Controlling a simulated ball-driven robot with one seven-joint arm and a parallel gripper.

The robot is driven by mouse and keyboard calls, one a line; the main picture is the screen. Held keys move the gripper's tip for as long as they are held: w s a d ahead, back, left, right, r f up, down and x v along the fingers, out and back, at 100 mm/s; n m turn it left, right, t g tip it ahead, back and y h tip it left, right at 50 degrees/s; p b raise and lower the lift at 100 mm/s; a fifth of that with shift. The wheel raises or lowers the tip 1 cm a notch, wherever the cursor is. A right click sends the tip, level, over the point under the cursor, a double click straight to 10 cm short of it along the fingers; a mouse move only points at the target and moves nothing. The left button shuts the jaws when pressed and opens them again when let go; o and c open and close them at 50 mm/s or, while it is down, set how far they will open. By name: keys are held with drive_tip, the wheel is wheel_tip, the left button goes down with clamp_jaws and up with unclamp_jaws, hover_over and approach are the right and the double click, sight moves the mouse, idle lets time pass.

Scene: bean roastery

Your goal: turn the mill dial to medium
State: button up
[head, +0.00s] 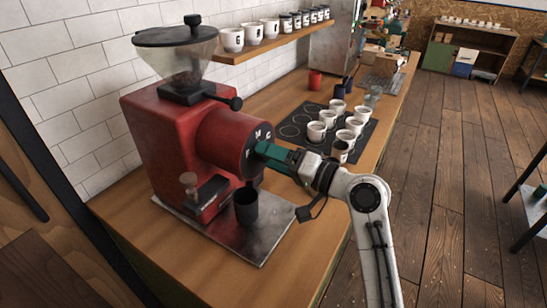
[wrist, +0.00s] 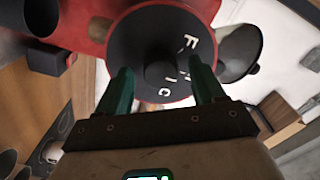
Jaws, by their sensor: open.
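The red mill (head: 165,140) stands on the counter at the left in the head view, with a clear hopper on top. Its round black dial (head: 249,166) faces my arm and bears pale letters. In the wrist view the dial (wrist: 135,45) fills the upper middle, with F and C readable and the mark between them unclear. A dark knob (wrist: 161,72) sits at its centre. My gripper (head: 264,149) is at the dial. Its green fingers (wrist: 160,68) are open, one on each side of the knob; I cannot tell whether they touch it. The dial's pointer setting is not clear.
A dark cup (head: 246,207) stands on the metal tray (head: 268,238) below the dial. Several white cups (head: 317,131) stand on a black mat (head: 292,118) behind my gripper. A shelf (head: 270,45) with mugs runs along the wall.

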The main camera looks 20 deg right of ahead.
drive_tip(key=b+v, duration=0.2)
drive_tip(key=v, duration=0.8)
drive_tip(key=shift+s+d+b, duration=0.2)
drive_tip(key=shift+s+b, duration=0.05)
drive_tip(key=shift+b, duration=0.05)
drive_tip(key=s+f+n+g+h, duration=0.1)
drive_tip(key=s+f+g+h, duration=0.1)
drive_tip(key=f, duration=0.4)
drive_tip(key=s+a+f+g+h, duration=0.1)
drive_tip(key=s+f+g+h, duration=0.1)
drive_tip(key=s+f, duration=0.2)
drive_tip(key=s+a+f+n+g+h, duration=0.1)
drive_tip(key=s+f+g+h, duration=0.1)
drive_tip(key=f, duration=0.8)
drive_tip(key=shift+s+a+n, duration=0.25)
drive_tip(key=shift+s+n, duration=0.05)
drive_tip(key=shift+s, duration=0.4)
drive_tip(key=s+d+f+g+h, duration=0.1)
drive_tip(key=s+f+g, duration=0.1)
drive_tip(key=s, duration=0.4)
drive_tip(key=s+d+f+n+g+h, duration=0.1)
drive_tip(key=s+f+g+h, duration=0.1)
drive_tip(key=s+f, duration=0.3)
drive_tip(key=s+d+f+g+h, duration=0.1)
drive_tip(key=s+d+f+g, duration=0.1)
drive_tip(key=s, duration=0.7)
wheel_tip(320, 180, down, 2)
drive_tip(key=shift+f+n+g+h, duration=0.2)
drive_tip(key=shift+n+g+h, duration=0.15)
drive_tip(key=shift+g, duration=0.45)
